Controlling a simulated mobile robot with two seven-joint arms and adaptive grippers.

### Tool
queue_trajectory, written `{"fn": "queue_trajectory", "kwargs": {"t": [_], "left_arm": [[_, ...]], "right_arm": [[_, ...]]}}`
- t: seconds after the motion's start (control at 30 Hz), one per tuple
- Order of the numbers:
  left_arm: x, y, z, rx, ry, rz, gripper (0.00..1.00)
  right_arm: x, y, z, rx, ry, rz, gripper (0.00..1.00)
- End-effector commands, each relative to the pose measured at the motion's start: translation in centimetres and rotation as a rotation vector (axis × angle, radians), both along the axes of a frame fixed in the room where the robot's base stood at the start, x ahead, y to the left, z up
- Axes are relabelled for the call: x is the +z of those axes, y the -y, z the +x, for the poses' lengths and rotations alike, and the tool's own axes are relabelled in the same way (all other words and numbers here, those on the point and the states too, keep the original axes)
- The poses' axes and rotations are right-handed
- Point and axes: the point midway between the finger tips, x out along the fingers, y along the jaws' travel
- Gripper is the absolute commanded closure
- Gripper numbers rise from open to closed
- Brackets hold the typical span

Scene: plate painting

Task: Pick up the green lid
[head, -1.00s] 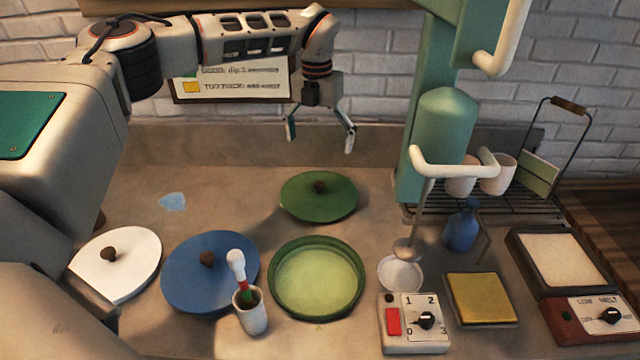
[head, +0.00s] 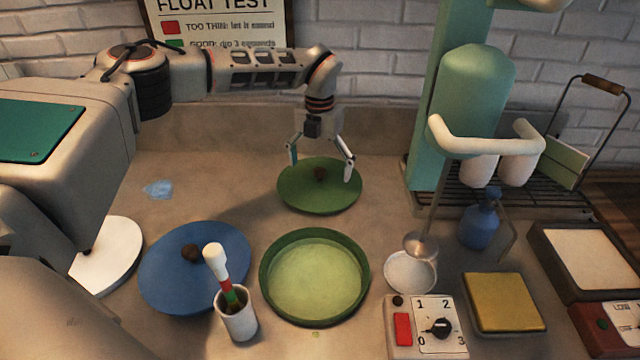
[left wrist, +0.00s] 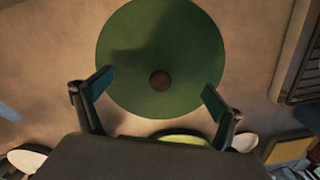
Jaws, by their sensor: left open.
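The green lid (head: 318,190) lies on the counter behind the open green pan (head: 314,276), with a dark brown knob (head: 320,173) at its middle. My left gripper (head: 322,168) is open and points down above the lid, its fingers on either side of the knob in the head view. In the left wrist view the lid (left wrist: 160,50) fills the upper middle, and its knob (left wrist: 160,81) sits between and ahead of the open fingers (left wrist: 152,92). The fingers hold nothing. My right gripper is not in view.
A blue lid (head: 195,268) and a white lid (head: 108,256) lie to the left. A green stand (head: 430,120) with a ladle rises to the right. A blue bottle (head: 480,225) stands near it. The wall is behind.

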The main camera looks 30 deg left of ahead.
Motion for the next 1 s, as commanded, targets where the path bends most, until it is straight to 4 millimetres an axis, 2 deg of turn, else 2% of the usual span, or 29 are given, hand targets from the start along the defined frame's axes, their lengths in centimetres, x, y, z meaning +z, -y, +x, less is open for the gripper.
{"fn": "queue_trajectory", "kwargs": {"t": [0.03,0.1,0.3,0.37,0.6,0.67,0.7,1.0], "left_arm": [[-0.88,0.02,-0.04,-0.001,-0.002,0.0,0.05],[-1.26,0.02,-0.01,0.0,-0.001,0.0,0.05],[-1.21,0.02,0.03,0.0,0.001,0.0,0.05],[-1.21,0.02,0.03,0.0,0.001,0.0,0.18],[-1.24,0.02,0.02,0.0,0.0,0.0,0.81],[-1.25,0.02,0.01,0.0,0.0,0.0,0.96],[-1.27,0.02,0.01,0.0,0.0,0.0,1.0],[-1.21,0.03,0.01,-0.001,0.0,0.0,1.0]], "right_arm": [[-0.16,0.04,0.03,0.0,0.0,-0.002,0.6],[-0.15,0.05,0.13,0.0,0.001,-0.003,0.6],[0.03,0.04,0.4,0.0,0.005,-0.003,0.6],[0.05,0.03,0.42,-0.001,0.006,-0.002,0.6],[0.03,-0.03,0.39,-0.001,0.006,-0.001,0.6],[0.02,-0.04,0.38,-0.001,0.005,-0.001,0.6],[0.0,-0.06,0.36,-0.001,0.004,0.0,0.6],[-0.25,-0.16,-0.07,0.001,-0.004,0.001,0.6]]}}
